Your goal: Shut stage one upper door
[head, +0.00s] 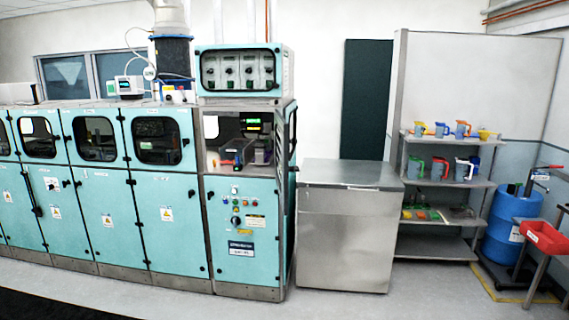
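A row of teal cabinet modules stands along the left and middle of the head view. The rightmost module has an open upper bay (224,161) with dark equipment and a small green display inside. A narrow framed panel (285,140) at the bay's right edge shows nearly edge-on; it looks like its upper door swung open. The windowed upper doors to the left, such as the nearest one (180,122), look shut. The stage labels are too small to read. My gripper is not in view.
A grey metal cabinet (343,240) stands right of the modules. Beyond it are a shelf rack (445,183) with coloured jugs, a blue drum (503,232) and a red tray (543,240). The grey floor in front of the modules is mostly clear, with a dark mat (50,303) at lower left.

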